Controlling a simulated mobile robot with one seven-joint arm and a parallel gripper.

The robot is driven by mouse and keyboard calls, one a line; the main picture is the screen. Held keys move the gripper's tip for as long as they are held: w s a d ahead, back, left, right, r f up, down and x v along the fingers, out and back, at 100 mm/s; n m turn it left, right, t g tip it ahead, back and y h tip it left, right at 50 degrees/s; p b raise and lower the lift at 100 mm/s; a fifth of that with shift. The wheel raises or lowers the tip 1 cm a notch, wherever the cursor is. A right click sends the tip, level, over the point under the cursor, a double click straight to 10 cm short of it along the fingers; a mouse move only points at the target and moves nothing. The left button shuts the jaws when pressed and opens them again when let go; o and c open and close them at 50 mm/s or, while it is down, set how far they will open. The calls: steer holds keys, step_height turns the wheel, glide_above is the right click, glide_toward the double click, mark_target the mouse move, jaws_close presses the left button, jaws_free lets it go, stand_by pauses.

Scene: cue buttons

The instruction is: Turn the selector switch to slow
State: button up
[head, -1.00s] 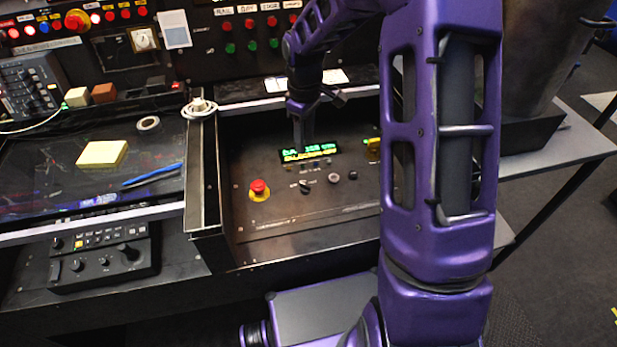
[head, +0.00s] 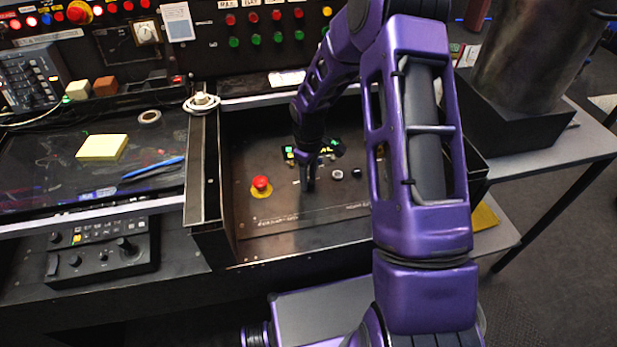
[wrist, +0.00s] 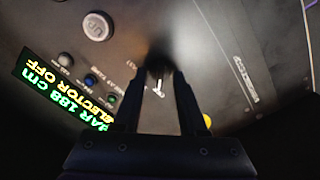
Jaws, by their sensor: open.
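The selector switch (wrist: 158,86) is a dark knob with a white pointer mark, seen between my two fingers in the wrist view. My gripper (wrist: 160,78) is open, with one finger on each side of the knob. I cannot tell whether the fingers touch it. In the head view my gripper (head: 308,188) points down at the control panel and hides the knob. The lit display (wrist: 65,90) shows a bar reading of 188 cm and "SELECTOR OFF" in the wrist view. The label text around the knob is too blurred to read.
A red emergency button (head: 261,183) on a yellow base is left of my gripper. A round grey button (wrist: 97,26) and small blue (wrist: 91,80) and green (wrist: 111,99) buttons lie close by. The panel is recessed, with a raised wall (head: 204,170) on its left.

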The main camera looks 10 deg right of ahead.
jaws_close()
steer(key=shift+m, duration=0.4)
steer(key=m+b, duration=0.1)
steer(key=m, duration=0.2)
steer(key=shift+m+b, duration=0.55)
steer(key=shift+m, duration=1.95)
jaws_free()
